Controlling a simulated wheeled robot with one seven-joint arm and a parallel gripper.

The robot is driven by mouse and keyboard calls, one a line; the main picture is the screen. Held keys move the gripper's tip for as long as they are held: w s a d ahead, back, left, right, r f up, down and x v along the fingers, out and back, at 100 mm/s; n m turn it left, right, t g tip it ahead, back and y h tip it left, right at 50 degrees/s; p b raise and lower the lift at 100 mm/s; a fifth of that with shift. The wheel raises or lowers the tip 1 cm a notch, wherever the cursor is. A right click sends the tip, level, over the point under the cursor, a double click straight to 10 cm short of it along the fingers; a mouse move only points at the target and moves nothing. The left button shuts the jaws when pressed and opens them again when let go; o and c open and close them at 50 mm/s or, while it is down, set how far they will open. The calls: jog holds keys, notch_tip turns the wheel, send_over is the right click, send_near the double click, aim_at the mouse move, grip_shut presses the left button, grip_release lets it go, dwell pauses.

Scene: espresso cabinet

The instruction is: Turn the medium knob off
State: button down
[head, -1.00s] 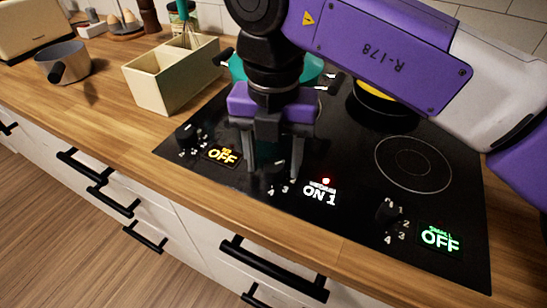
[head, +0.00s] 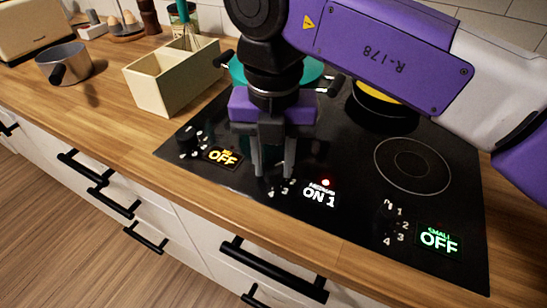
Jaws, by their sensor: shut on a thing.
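My gripper (head: 273,172) points down over the front of the black cooktop (head: 335,200). Its two fingers are shut on the medium knob, which is mostly hidden between them. The digits beside that knob show just right of the fingertips. The medium display (head: 319,195) reads "ON 1", and a red light (head: 326,182) glows above it.
The left knob (head: 188,138) has a display (head: 222,156) reading "OFF"; the small knob (head: 388,209) has a display (head: 438,239) reading "OFF". A teal pot (head: 312,70) and a yellow pan (head: 375,95) stand behind my gripper. A cream box (head: 150,92) stands left of the cooktop.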

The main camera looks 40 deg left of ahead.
aim_at(274, 166)
jog(key=n+p, duration=0.1)
jog(key=n, duration=0.5)
jog(key=shift+w+r+n+p, duration=0.1)
jog(key=shift+n+p, duration=0.2)
dwell(0.4)
jog(key=c, duration=1)
grip_release()
jog(key=shift+c, duration=0.2)
notch_tip(274, 166, up, 8)
jog(key=shift+f, duration=0.15)
jog(key=shift+c, duration=0.4)
